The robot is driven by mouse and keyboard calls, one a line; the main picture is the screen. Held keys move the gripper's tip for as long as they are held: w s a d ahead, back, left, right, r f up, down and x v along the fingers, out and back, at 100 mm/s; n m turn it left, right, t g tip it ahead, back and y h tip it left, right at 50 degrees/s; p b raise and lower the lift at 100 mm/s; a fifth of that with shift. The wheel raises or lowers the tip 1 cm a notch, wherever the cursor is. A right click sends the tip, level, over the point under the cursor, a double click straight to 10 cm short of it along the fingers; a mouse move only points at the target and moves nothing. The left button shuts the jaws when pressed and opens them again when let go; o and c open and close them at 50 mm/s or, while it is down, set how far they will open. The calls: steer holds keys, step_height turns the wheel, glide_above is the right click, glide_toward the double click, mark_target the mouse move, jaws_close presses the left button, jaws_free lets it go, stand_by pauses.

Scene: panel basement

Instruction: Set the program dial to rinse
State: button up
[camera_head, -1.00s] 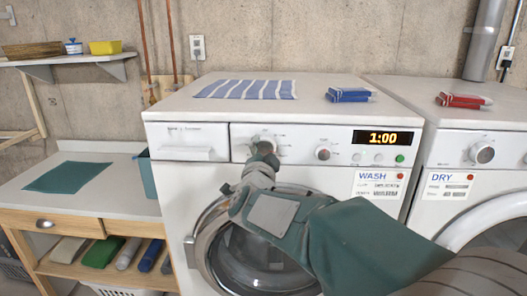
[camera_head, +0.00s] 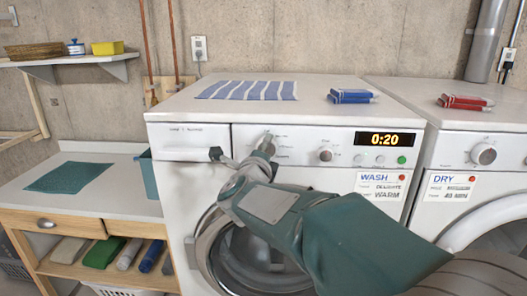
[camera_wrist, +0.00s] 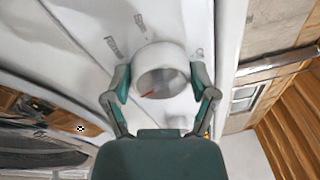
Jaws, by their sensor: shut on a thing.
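The program dial (camera_wrist: 160,72) is a white round knob with a red pointer line, on the washer's front panel. In the wrist view my gripper (camera_wrist: 161,84) has one finger on each side of it and is shut on it. The red line points toward the lower left of that picture. In the head view the dial is mostly hidden by my gripper (camera_head: 255,150). The washer's display (camera_head: 384,139) reads 0:20.
A second knob (camera_head: 325,155) and small buttons, one green (camera_head: 401,160), sit right of the dial. A WASH card (camera_head: 382,187) is below the display. The dryer (camera_head: 484,178) stands at right.

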steer(key=m, duration=0.4)
steer(key=m+g, duration=0.1)
steer(key=m, duration=0.1)
steer(key=shift+f+m, duration=0.3)
steer(key=m, duration=0.5)
steer(key=shift+g+y, duration=0.4)
steer(key=shift+m, duration=0.3)
steer(key=o, duration=1)
steer(key=shift+o, duration=0.2)
steer(key=shift+r, duration=0.15)
steer(key=shift+r, duration=0.1)
